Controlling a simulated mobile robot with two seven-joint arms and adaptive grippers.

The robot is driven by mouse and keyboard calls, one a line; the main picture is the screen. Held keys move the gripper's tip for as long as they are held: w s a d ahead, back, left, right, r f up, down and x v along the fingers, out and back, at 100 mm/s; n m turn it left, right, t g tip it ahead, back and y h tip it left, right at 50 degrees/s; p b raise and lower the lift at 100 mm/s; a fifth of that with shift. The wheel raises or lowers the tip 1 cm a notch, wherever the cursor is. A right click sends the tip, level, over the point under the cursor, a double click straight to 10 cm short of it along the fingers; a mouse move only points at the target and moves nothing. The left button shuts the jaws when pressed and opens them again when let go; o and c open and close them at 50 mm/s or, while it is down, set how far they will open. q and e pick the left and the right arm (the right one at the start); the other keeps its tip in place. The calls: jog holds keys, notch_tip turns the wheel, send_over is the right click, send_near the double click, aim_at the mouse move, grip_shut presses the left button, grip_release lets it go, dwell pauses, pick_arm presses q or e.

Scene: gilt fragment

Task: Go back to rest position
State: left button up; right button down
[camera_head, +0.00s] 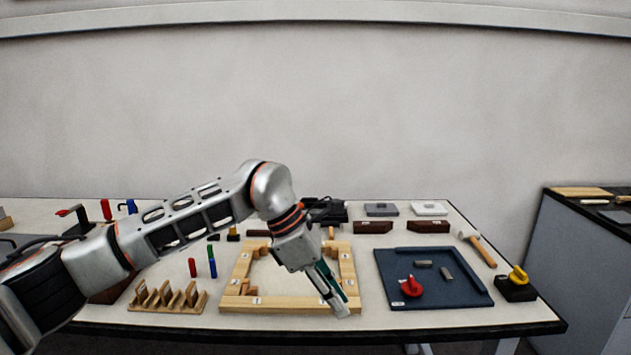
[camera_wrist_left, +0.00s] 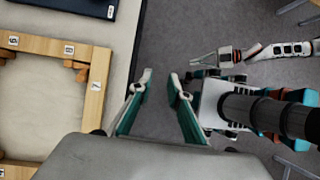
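My left arm reaches in from the left in the head view, and its gripper (camera_head: 341,302) hangs tilted down over the front right corner of the wooden frame (camera_head: 285,307). In the left wrist view the left gripper (camera_wrist_left: 161,75) has its two fingertips apart with nothing between them, beyond the table's edge in that picture. My right arm shows at the upper right of the left wrist view, with its gripper (camera_wrist_left: 203,59) over the floor and away from the table. Its finger opening is too small to read.
A dark blue tray (camera_head: 455,299) with a red-handled piece (camera_head: 411,287) and grey blocks lies right of the frame. A slotted wooden rack (camera_head: 165,301) stands left. A mallet (camera_head: 480,249) and a yellow-knobbed black block (camera_head: 516,284) lie far right.

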pick_arm(q)
jog(key=s+d+n+g+h, duration=0.2)
jog(key=s+d+n+h, duration=0.8)
jog(key=h, duration=0.3)
jog(key=w+a+f+n+t+y, duration=0.3)
jog(key=a+f+n+t, duration=0.6)
jog(key=n, duration=0.5)
jog(key=w+a+f+n+t+y, duration=0.45)
jog(key=a+n+t, duration=0.25)
jog(key=n+t, duration=0.45)
jog(key=s+a+f+n+g+y, duration=0.3)
jog(key=s+a+f+n, duration=0.4)
jog(key=f, duration=0.5)
jog(key=s+a+f+n+g+y, duration=0.4)
jog(key=s+a+f+n+y, duration=0.2)
jog(key=s+a+f, duration=0.5)
notch_tip(320, 180, down, 3)
jog(key=shift+s+r+n, duration=0.2)
jog(key=shift+s+n, duration=0.45)
jog(key=shift+s, duration=0.35)
pick_arm(e)
jog(key=shift+w, duration=0.35)
